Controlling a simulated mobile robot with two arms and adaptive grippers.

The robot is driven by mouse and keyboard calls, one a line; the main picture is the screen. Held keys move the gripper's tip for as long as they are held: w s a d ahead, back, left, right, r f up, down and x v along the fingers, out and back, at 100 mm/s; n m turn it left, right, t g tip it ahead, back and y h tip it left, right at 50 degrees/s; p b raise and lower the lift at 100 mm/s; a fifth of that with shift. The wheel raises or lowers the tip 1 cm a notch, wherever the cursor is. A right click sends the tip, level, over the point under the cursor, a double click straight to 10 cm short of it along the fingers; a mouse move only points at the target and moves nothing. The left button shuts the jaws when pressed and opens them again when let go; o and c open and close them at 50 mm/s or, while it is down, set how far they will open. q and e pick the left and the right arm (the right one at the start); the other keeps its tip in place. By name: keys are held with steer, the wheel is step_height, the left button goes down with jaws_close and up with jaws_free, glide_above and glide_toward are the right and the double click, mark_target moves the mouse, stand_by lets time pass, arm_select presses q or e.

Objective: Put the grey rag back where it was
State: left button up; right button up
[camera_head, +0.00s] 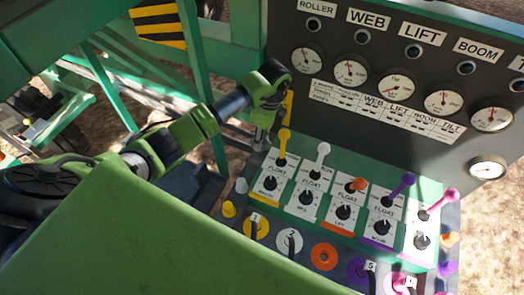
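I do not see a grey rag in the head view. My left gripper (262,137) points down at the left edge of the lever panel, in front of the dark gauge board. It is just left of the yellow lever (284,141); whether it touches anything there is unclear. Its fingers are small and dark, so I cannot tell whether they are open or shut, and no cloth shows in them. My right gripper is not in view.
The lever panel (305,222) carries white, orange, purple and pink levers beside the yellow one. Behind it stands the gauge board (330,115) with labels and dials. Green frame bars (192,75) rise behind my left arm. A large green surface hides the lower left.

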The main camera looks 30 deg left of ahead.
mark_target(262, 153)
arm_select(q)
step_height(262, 153, down, 2)
steer(key=shift+b, duration=0.3)
steer(key=shift+f+b, duration=1.25)
steer(key=shift+f, duration=0.3)
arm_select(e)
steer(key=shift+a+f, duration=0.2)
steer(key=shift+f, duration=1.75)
arm_select(q)
steer(key=shift+f, duration=0.15)
steer(key=o, duration=1.1)
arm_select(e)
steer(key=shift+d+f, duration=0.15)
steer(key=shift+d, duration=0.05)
